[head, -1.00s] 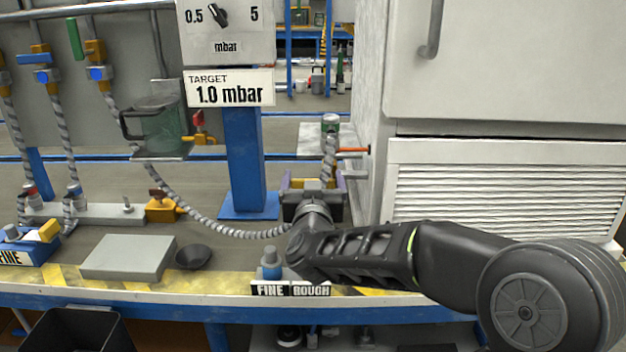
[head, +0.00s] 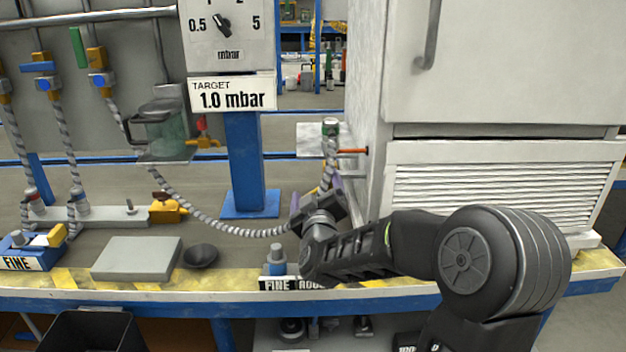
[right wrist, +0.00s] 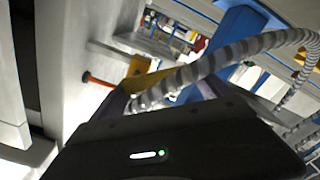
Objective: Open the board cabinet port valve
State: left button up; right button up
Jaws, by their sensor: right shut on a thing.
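My right gripper (head: 315,196) is low beside the white cabinet, with its purple fingers pointing away from me. It is shut on a yellow part (right wrist: 152,80), which is mostly hidden behind the gripper body in the head view. In the right wrist view the yellow part shows between the purple fingers, with a grey ribbed hose (right wrist: 220,58) running across it. An orange-red lever (head: 352,151) sticks out from the cabinet side, apart from the gripper. My left gripper is not in view.
A blue post (head: 243,165) with the dial panel stands left of the gripper. The FINE/ROUGH block (head: 275,262) is close to my right wrist. A grey plate (head: 137,259) and a dark bowl (head: 200,256) lie on the bench. The white cabinet (head: 500,60) bounds the right side.

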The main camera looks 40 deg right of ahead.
jog(key=n, duration=0.1)
jog(key=n+p, duration=0.1)
jog(key=n, duration=0.1)
jog(key=shift+s+d+f, duration=0.1)
jog(key=shift+f, duration=0.3)
jog(key=n, duration=0.1)
jog(key=p, duration=0.1)
jog(key=n, duration=0.1)
jog(key=shift+s+d+f+n+p, duration=0.2)
jog(key=shift+d+f+n+p, duration=0.05)
jog(key=shift+f+n+p, duration=0.1)
jog(key=n, duration=0.1)
jog(key=n+p, duration=0.1)
jog(key=n, duration=0.1)
jog(key=s+d+f+n+p, duration=0.1)
jog(key=n, duration=0.1)
jog(key=shift+d, duration=0.1)
jog(key=o, duration=1.9)
